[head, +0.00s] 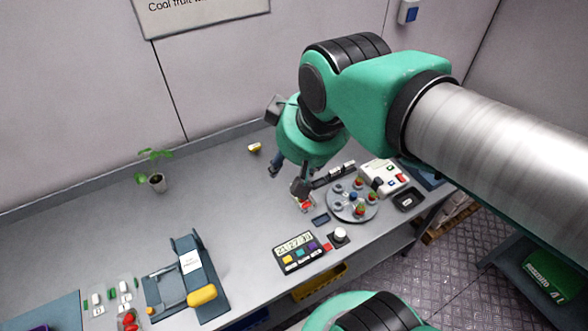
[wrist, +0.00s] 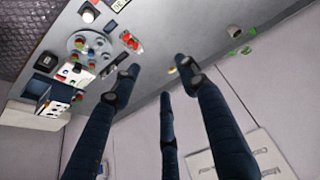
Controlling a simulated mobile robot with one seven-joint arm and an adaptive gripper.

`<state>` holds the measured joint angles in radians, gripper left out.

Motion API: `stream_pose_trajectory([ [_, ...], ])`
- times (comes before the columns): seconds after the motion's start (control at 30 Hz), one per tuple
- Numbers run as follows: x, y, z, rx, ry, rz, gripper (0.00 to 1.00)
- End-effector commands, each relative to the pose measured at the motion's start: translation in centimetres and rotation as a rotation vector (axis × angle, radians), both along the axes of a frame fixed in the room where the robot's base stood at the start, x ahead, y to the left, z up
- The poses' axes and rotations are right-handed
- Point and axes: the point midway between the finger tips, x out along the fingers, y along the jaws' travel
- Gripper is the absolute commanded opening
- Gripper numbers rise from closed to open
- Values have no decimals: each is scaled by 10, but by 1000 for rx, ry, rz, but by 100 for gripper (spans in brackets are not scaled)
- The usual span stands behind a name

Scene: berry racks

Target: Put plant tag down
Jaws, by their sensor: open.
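My gripper (head: 287,182) is open above the back middle of the grey bench in the head view. In the wrist view its dark fingers (wrist: 158,76) are spread wide, with nothing held between them. I cannot make out a plant tag for certain in either view. A small yellow and white piece (head: 254,147) lies on the bench near the back wall, left of my gripper. A small yellowish piece (wrist: 172,70) shows between the fingertips in the wrist view, apart from them. A potted seedling (head: 157,183) stands upright at the back left; it also shows in the wrist view (wrist: 234,31).
A round grey carousel (head: 341,210) with several berries stands right of my gripper, beside a white device (head: 384,178). Red items (head: 306,205) lie just below the gripper. A keypad (head: 299,253) and a blue-grey stand (head: 187,280) are nearer the front. The bench's left middle is clear.

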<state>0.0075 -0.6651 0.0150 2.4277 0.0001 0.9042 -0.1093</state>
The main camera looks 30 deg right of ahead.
Motion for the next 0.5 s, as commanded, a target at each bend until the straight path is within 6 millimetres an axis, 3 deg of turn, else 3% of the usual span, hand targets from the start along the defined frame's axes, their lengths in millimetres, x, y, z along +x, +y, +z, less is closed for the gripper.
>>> stream_pose_trajectory([
  [0.2, -28, 2, -9, 42, -28, -75, 44],
  [0.5, -33, 2, -12, 51, -32, -91, 44],
])
